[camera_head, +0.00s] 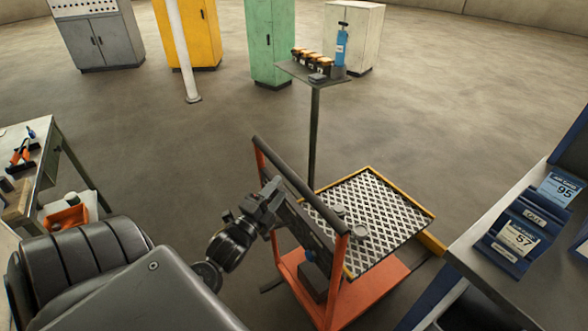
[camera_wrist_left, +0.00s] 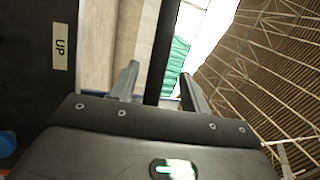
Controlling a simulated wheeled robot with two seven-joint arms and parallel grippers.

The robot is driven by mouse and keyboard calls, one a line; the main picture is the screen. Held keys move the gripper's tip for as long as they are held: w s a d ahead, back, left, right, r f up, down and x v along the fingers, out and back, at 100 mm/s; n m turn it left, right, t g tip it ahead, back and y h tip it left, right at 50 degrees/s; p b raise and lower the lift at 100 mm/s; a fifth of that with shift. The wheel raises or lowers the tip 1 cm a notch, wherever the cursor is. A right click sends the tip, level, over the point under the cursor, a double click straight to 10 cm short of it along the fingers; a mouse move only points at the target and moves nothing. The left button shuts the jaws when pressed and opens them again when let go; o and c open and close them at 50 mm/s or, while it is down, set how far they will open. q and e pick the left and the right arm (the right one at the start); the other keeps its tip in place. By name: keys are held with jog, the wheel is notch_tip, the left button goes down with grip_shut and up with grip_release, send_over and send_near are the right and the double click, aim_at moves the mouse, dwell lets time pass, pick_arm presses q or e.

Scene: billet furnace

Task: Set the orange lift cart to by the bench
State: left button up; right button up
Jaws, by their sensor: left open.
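The orange lift cart (camera_head: 375,290) stands in front of me at the centre, with an orange base and a yellow-edged platform (camera_head: 372,222) of diamond-patterned plate. Its dark handle bar (camera_head: 305,178) runs across the near side. My left gripper (camera_head: 272,193) is at this bar, open. In the left wrist view, the dark bar (camera_wrist_left: 165,45) lies between the spread fingers (camera_wrist_left: 160,88); I cannot tell whether they touch it. A dark panel marked UP (camera_wrist_left: 60,47) is at the left there. My right gripper is out of view.
A bench (camera_head: 520,225) with blue signs 95 and 57 stands close right of the cart. A workbench (camera_head: 50,160) with tools is at the left. A post-mounted small table (camera_head: 315,85) stands behind the cart. Cabinets line the back; open floor (camera_head: 180,150) lies between.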

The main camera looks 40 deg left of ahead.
aim_at(287, 178)
pick_arm(q)
jog(key=p+x, duration=0.1)
jog(key=x, duration=0.6)
jog(key=shift+w+r+p, duration=0.1)
jog(key=shift+w+p, duration=0.15)
jog(key=shift+p, duration=0.05)
jog(key=shift+w, duration=0.65)
jog(key=shift+c, duration=0.5)
grip_shut()
